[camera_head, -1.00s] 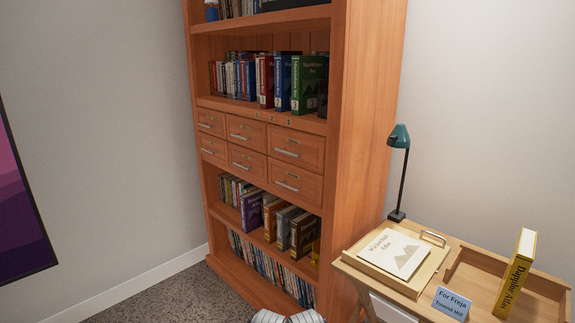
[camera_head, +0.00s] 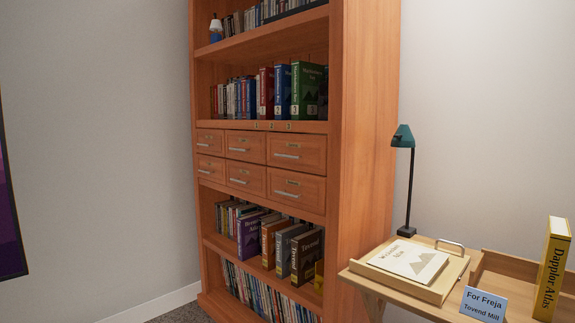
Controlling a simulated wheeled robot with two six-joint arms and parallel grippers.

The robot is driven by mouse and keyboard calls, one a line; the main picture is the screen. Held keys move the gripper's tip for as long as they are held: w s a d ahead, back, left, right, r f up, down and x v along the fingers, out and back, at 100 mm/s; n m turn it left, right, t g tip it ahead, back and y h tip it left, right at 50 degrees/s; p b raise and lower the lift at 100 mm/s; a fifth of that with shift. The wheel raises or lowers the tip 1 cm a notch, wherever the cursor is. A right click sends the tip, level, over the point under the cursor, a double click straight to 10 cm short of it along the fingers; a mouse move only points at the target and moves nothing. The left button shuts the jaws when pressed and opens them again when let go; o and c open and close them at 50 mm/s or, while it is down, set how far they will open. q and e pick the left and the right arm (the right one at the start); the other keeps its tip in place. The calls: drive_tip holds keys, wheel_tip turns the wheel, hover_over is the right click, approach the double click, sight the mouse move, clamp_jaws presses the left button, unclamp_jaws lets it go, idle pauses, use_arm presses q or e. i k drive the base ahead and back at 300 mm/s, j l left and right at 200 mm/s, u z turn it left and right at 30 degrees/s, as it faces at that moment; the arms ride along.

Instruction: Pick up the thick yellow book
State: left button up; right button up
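A thick yellow book (camera_head: 552,272) with "Dapplor Atlas" on its spine stands upright at the right edge of the view, at the wooden desk (camera_head: 425,289). Another yellow item (camera_head: 319,274), partly hidden by the bookcase side, shows on a lower shelf; I cannot tell how thick it is. Neither of my grippers is in view.
A tall wooden bookcase (camera_head: 365,150) with drawers and several books fills the middle. On the desk are a flat pale book (camera_head: 409,260), a sign reading "For Freja, Tovend Mill" (camera_head: 483,304) and a green lamp (camera_head: 403,137). Carpet shows at lower left.

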sight(558, 239)
drive_tip(key=l+z, duration=0.15)
drive_tip(key=z, duration=1.35)
